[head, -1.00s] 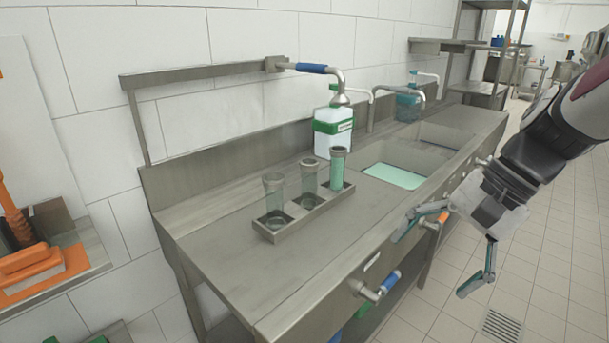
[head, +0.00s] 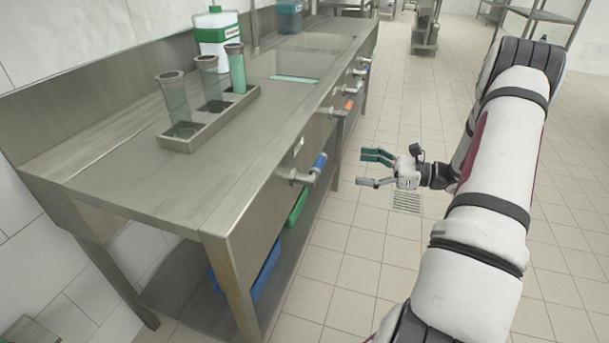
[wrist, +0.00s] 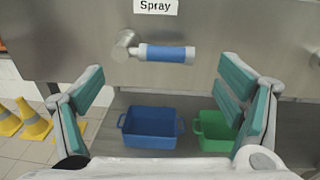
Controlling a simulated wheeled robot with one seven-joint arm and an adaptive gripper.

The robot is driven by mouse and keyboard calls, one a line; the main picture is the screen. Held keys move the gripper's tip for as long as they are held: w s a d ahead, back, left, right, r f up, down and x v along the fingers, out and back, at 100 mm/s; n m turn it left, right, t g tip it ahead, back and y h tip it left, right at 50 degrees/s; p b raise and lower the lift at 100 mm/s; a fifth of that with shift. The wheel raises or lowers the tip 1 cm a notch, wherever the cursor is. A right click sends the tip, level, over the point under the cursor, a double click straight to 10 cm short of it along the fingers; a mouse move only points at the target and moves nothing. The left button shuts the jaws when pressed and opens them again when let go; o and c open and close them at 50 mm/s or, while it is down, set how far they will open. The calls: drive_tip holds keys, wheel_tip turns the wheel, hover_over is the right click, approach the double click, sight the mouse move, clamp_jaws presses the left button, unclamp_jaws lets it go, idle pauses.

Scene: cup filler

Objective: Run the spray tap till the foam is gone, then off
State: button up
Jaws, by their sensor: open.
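The spray tap's blue lever (head: 319,163) sticks out from the sink bench's front panel. In the wrist view the blue lever (wrist: 166,53) lies level, pointing right from its metal pivot, under a "Spray" label (wrist: 155,6). My gripper (head: 368,170) is open and empty, in front of the bench, to the right of the lever in the head view. In the wrist view my gripper (wrist: 163,75) has its fingers spread on either side of the lever, not touching it. Pale green liquid (head: 296,79) shows in a sink basin; I cannot make out foam. The spray outlet is out of view.
An orange lever (head: 347,107) and several other taps line the bench front. A rack of tubes (head: 187,143) and a white-green jug (head: 216,38) stand on top. Blue (wrist: 150,127) and green (wrist: 215,131) bins sit below. Yellow cones (wrist: 33,119) stand at left.

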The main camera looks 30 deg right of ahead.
sight(323, 163)
drive_tip(key=shift+m+t+h, duration=0.3)
drive_tip(key=shift+m+t, duration=0.2)
drive_tip(key=x, duration=0.4)
drive_tip(key=f+b+x, duration=0.1)
drive_tip(key=x, duration=0.7)
drive_tip(key=shift+w+a+f+b, duration=0.1)
drive_tip(key=shift+w+f+b, duration=0.25)
drive_tip(key=shift+w, duration=0.1)
drive_tip(key=c, duration=1.7)
